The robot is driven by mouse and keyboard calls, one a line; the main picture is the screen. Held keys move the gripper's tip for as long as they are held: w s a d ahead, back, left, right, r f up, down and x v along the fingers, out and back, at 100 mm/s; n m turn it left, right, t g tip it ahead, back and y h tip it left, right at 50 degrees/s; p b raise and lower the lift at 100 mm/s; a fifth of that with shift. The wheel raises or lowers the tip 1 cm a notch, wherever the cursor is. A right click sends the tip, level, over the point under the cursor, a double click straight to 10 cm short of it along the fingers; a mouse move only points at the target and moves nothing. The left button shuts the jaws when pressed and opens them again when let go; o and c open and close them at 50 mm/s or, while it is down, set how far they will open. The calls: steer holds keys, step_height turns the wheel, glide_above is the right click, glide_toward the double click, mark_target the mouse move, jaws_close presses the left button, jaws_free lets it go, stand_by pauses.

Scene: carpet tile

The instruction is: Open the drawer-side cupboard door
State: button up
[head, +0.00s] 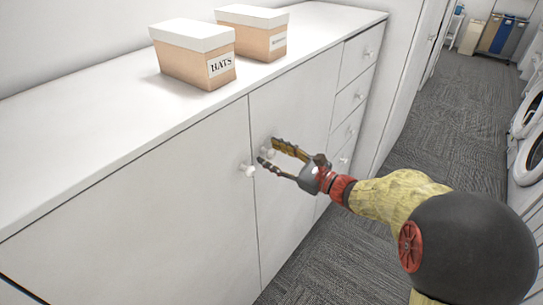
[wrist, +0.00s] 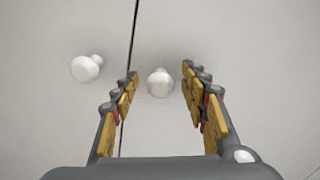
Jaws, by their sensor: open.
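The drawer-side cupboard door (head: 295,108) is a flat white panel between the other cupboard door (head: 150,205) and the column of drawers. It looks shut, flush with its neighbour. Its round white knob (head: 270,153) shows between my fingers in the head view. In the wrist view the knob (wrist: 160,82) sits between and just beyond the fingertips. My gripper (head: 268,151) is open around or just in front of this knob; contact cannot be told. The other door's knob (head: 249,171) is left of my fingers, outside them, also in the wrist view (wrist: 87,68).
Two lidded boxes, one labelled HATS (head: 195,62) and another (head: 252,38), stand on the white cabinet top (head: 80,120). Drawers (head: 350,100) with knobs are right of the door. Washing machines (head: 527,135) line the right side. Grey carpet floor (head: 425,125) is clear between.

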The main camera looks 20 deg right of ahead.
steer(key=shift+w+a, duration=0.2)
steer(key=shift+w, duration=0.05)
steer(key=shift+c, duration=0.4)
jaws_close()
stand_by(0.5)
